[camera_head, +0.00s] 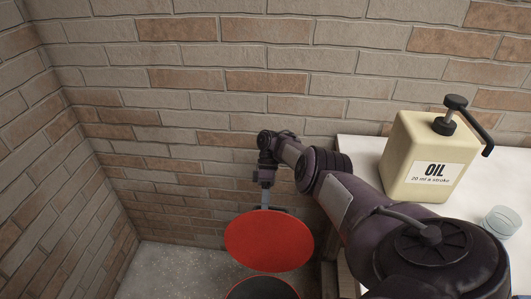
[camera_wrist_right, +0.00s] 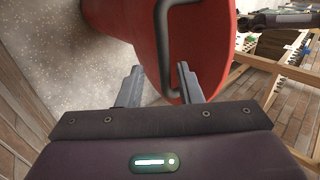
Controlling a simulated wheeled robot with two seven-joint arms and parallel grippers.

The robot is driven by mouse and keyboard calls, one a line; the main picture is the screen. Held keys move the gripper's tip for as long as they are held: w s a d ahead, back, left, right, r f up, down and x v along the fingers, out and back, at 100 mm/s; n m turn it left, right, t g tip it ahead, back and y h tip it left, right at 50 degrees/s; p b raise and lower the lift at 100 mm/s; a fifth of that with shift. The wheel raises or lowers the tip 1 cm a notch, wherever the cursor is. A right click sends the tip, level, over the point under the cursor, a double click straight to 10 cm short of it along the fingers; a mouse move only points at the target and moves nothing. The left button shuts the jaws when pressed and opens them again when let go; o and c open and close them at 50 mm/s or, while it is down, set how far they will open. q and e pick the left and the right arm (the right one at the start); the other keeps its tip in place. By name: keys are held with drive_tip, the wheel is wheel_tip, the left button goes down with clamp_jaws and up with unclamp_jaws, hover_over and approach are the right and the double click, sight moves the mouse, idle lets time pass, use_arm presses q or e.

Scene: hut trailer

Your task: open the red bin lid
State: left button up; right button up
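The red bin lid (camera_head: 268,241) stands raised and tilted in the head view, above the dark round opening of the red bin (camera_head: 262,290), which is cut off by the bottom edge. My right gripper (camera_head: 265,207) is just behind the lid's far edge, partly hidden by it. In the right wrist view, the lid (camera_wrist_right: 205,50) shows its outer face with a black bent handle (camera_wrist_right: 163,48). The fingers of my right gripper (camera_wrist_right: 160,85) are apart, with the handle's lower end between them and a gap visible. My left gripper is not in view.
A white table (camera_head: 363,150) at right holds a cream oil bottle (camera_head: 425,155) with a black pump and a clear glass (camera_head: 502,222). Brick walls (camera_head: 200,100) close in behind and at left. Speckled floor (camera_head: 175,268) is clear left of the bin.

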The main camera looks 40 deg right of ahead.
drive_tip(key=b+v, duration=0.4)
drive_tip(key=v, duration=0.3)
drive_tip(key=shift+d, duration=0.15)
drive_tip(key=shift+w, duration=0.1)
